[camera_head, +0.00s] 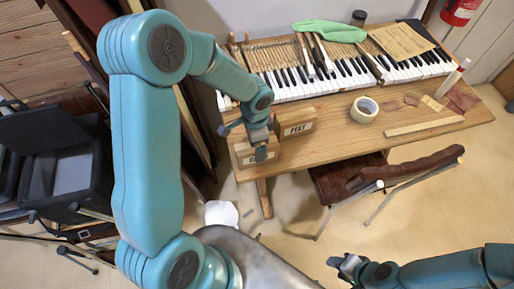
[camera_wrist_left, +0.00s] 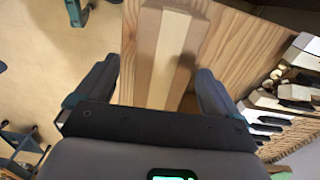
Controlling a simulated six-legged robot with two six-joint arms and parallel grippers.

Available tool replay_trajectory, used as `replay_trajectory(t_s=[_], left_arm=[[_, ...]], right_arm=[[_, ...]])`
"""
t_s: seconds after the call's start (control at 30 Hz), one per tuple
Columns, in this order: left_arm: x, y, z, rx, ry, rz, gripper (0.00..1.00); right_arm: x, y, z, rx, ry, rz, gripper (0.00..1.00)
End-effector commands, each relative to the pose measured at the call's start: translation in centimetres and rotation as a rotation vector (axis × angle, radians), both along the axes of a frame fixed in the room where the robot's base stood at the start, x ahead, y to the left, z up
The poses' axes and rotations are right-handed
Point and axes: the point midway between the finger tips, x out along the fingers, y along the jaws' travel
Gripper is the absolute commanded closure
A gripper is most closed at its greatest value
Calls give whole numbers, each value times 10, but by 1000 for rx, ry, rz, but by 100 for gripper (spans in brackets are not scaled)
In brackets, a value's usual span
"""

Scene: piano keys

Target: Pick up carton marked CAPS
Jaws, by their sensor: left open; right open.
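A small cardboard carton (camera_head: 243,161) stands at the left front corner of the wooden bench. Its label starts with "C"; the rest is hidden by my left gripper (camera_head: 259,150). A second carton (camera_head: 296,123), marked TEXT, stands just behind and to its right. My left gripper is over the front carton and open. In the left wrist view, a carton top (camera_wrist_left: 165,45) with a paler strip lies between the spread fingers of this gripper (camera_wrist_left: 155,80); I cannot tell if they touch it. My right gripper (camera_head: 346,262) is open and empty, low in front of the bench.
The wooden bench (camera_head: 345,145) holds piano keys (camera_head: 300,85), a tape roll (camera_head: 364,110), a wooden strip (camera_head: 424,126), a green cloth (camera_head: 329,31) and a white bottle (camera_head: 453,78). A brown seat (camera_head: 350,180) stands in front. A dark chair (camera_head: 60,155) is at left.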

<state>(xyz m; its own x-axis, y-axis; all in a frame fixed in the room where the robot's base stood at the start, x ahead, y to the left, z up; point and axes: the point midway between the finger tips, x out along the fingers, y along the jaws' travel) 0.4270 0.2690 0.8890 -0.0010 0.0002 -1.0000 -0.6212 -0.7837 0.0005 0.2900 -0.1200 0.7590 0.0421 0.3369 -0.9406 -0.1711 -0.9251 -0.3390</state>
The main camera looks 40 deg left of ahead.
Motion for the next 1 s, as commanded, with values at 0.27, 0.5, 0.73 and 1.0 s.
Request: replay_trajectory(t_s=[0.27,0.5,0.73,1.0], left_arm=[[3,0,-26,-1,3,-1,4],[8,1,-62,-1,1,-1,4],[9,1,-67,0,-2,0,4],[9,1,-67,0,-2,0,69]], right_arm=[[0,0,4,0,0,0,56],[0,0,8,0,0,0,56],[0,0,7,0,0,0,56],[0,0,7,0,0,0,56]])
